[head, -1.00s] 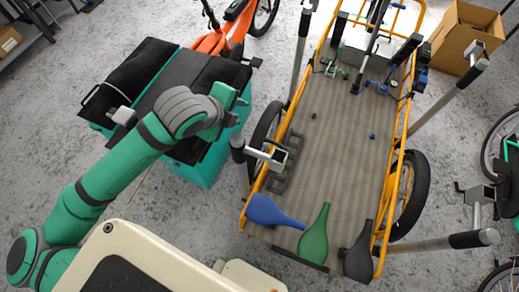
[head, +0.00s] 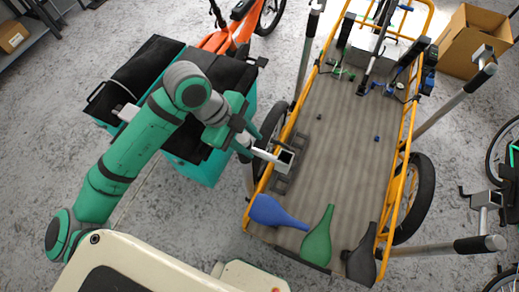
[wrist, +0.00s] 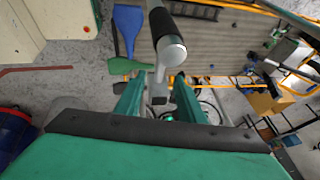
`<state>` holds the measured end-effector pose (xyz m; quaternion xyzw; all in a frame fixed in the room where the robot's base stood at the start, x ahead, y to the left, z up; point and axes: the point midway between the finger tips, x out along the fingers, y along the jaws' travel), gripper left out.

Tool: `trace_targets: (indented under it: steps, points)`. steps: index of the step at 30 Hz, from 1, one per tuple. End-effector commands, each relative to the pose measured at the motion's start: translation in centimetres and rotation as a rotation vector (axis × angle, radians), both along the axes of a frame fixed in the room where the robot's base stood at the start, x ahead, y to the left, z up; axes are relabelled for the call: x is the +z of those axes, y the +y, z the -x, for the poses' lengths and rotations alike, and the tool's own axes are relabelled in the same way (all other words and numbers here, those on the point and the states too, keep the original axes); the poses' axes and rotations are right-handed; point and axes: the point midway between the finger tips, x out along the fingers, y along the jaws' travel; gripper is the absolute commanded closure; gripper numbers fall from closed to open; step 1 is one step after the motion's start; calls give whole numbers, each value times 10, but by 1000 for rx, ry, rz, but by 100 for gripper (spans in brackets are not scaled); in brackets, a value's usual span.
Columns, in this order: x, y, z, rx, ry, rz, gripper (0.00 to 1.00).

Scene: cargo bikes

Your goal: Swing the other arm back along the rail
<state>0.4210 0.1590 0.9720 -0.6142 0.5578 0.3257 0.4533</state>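My gripper (head: 240,127) is above the left side of the cargo bed, at the near-left swing arm (head: 268,154), a pale bar with a square bracket at the yellow rail (head: 305,95). In the wrist view my gripper (wrist: 158,88) has its green fingers apart. The arm's grey tube with a black grip (wrist: 170,48) lies just beyond, and its pale bar runs down between the fingers. I cannot tell whether they touch it. Other arms with black grips stand at the far left (head: 306,50), the far right (head: 455,98) and the near right (head: 445,246).
Blue (head: 272,211), green (head: 316,238) and dark grey (head: 361,258) bottle-shaped pieces lie at the bed's near end. A teal box with black covers (head: 205,165) stands under my arm. A cardboard box (head: 468,42) is at the far right. The bed's middle is mostly clear.

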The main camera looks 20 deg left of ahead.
Motion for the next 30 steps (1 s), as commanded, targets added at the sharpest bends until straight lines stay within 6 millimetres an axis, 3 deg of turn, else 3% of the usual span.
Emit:
trace_targets:
  steps: [10,24,29,30]
  points:
    - [-50,-22,-9,0,0,2,64]
    - [-61,-26,-11,1,-2,-1,64]
    - [-61,-26,-11,1,-2,-1,100]
    - [-61,-26,-11,1,-1,-1,100]
